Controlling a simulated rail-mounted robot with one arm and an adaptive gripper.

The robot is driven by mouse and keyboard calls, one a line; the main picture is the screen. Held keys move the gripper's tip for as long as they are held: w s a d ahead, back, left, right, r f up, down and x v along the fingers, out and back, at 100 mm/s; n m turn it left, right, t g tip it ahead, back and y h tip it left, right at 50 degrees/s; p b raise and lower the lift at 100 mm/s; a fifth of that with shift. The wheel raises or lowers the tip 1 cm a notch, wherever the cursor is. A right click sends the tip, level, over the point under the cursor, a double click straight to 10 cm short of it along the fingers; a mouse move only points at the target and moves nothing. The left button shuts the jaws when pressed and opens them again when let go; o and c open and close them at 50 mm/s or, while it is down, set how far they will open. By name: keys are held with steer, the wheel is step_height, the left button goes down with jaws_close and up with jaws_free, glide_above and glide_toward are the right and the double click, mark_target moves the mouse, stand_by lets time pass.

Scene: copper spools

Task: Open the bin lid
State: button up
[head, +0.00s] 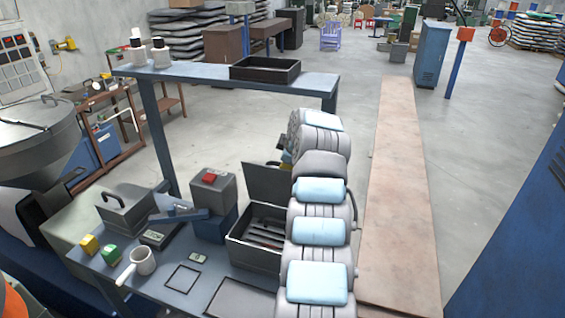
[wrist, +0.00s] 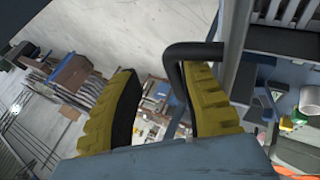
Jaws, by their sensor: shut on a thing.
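The bin (head: 240,252) is a dark box on the workbench in the head view, with dark slatted contents. Its lid (head: 266,183) stands raised, roughly upright, at the bin's back edge. In the wrist view the lid (wrist: 236,60) shows nearly edge-on, with a black bent handle (wrist: 174,58) on it. My gripper (wrist: 160,75) has yellow ribbed fingers; it is shut on the handle, with the right finger inside the loop. In the head view my arm hides most of the gripper; a bit of yellow shows beside the lid.
The bench (head: 192,285) also holds a closed grey box (head: 127,215), a box with a red top piece (head: 212,190), a white mug (head: 143,262) and yellow and green blocks. An overhead shelf (head: 205,73) carries a black tray (head: 265,69).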

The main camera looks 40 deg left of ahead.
steer(key=v, duration=0.2)
steer(key=w+v, duration=0.1)
steer(key=v, duration=0.2)
steer(key=r+v, duration=0.1)
steer(key=v, duration=0.1)
steer(key=shift+w+a+r, duration=0.1)
steer(key=shift+a, duration=0.05)
steer(key=shift+v, duration=0.9)
steer(key=shift+a, duration=0.15)
